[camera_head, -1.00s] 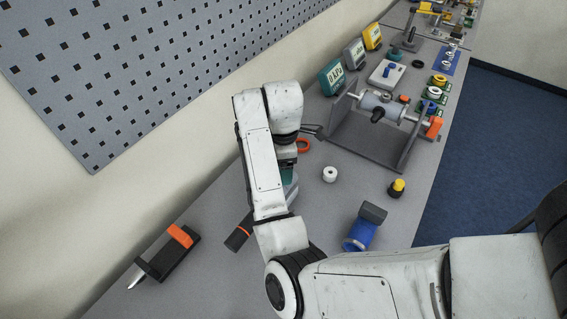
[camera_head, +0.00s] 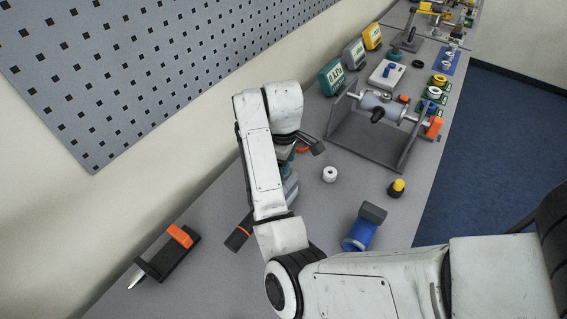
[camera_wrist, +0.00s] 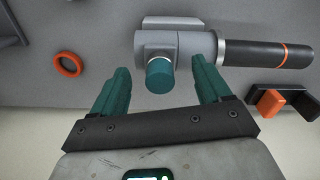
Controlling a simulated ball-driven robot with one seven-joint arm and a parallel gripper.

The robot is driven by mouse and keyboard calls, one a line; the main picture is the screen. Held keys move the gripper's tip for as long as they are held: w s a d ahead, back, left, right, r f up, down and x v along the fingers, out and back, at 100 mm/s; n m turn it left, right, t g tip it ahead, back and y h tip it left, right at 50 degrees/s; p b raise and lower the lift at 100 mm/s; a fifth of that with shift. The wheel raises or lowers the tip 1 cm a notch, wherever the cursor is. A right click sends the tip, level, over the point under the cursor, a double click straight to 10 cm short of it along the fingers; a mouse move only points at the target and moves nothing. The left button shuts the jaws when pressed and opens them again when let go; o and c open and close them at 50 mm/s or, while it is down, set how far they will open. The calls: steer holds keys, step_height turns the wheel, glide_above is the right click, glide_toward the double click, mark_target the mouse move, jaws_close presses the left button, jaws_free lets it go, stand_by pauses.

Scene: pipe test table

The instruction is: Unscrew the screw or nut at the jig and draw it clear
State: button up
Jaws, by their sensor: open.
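In the wrist view a teal round cap or screw head (camera_wrist: 160,77) sits on the end of a grey fitting (camera_wrist: 178,42). A dark handle with an orange band (camera_wrist: 265,53) extends to the right from the fitting. My gripper (camera_wrist: 160,68) is open, with one teal finger on each side of the cap. Gaps show between the cap and both fingers. In the head view my arm hides most of the gripper and fitting. The dark handle (camera_head: 238,236) shows at the arm's left.
An orange ring (camera_wrist: 68,64) lies left of the fitting. A black holder with an orange block (camera_wrist: 270,102) lies to the right. In the head view a white ring (camera_head: 329,174), a blue fitting (camera_head: 361,232) and a grey stand (camera_head: 370,143) are on the table.

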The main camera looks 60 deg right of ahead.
steer(key=m, duration=0.4)
steer(key=shift+m, duration=1.2)
steer(key=m, duration=0.2)
steer(key=shift+m, duration=0.4)
steer(key=m, duration=0.3)
steer(key=shift+m, duration=0.3)
steer(key=shift+m, duration=0.8)
steer(key=m+b, duration=0.1)
steer(key=m, duration=0.3)
steer(key=shift+m, duration=0.3)
